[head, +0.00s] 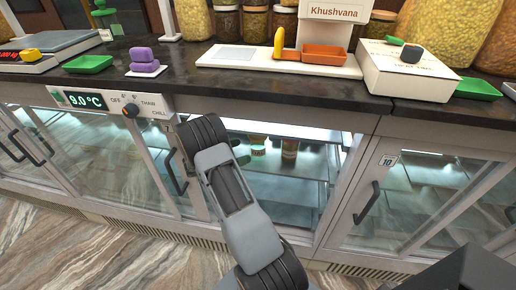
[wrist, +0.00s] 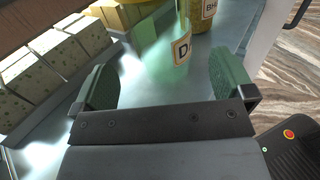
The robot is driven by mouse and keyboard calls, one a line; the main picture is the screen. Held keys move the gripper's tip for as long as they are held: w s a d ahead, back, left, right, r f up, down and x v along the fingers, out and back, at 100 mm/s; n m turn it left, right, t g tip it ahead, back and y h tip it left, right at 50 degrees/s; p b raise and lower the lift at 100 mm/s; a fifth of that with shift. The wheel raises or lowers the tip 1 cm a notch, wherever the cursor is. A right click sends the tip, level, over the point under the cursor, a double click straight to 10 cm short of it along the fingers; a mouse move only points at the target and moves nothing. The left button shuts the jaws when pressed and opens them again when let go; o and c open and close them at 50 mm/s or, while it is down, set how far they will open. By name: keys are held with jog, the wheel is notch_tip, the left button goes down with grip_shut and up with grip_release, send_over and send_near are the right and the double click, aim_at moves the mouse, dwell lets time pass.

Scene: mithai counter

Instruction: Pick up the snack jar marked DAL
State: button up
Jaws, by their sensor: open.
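In the wrist view my gripper (wrist: 165,82) is open, its two green-padded fingers apart with nothing held between them. Beyond and between the fingers is a pale greenish jar with a label (wrist: 182,51) that shows a D; the rest of the word cannot be read. Behind it to the right stands a yellow-filled jar (wrist: 196,14) with a label starting BH. Both are on a shiny metal shelf. In the head view two jars show inside the middle cabinet, one greenish (head: 258,151) and one brownish (head: 289,149). My gripper is not discernible there.
Speckled pale sweet blocks (wrist: 55,55) line the left of the shelf, with yellow blocks (wrist: 125,14) at the back. The cabinet wall edge (wrist: 268,30) is on the right. The counter (head: 190,85) above carries scales, trays and a white box (head: 408,72).

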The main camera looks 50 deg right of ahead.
aim_at(257, 146)
jog(key=shift+f, duration=0.6)
jog(key=shift+s+d+r, duration=0.15)
jog(key=shift+d, duration=0.2)
jog(key=shift+p+x, duration=0.5)
jog(key=shift+x, duration=2.85)
jog(key=c, duration=1.2)
jog(key=shift+c, duration=0.3)
jog(key=shift+r, duration=0.15)
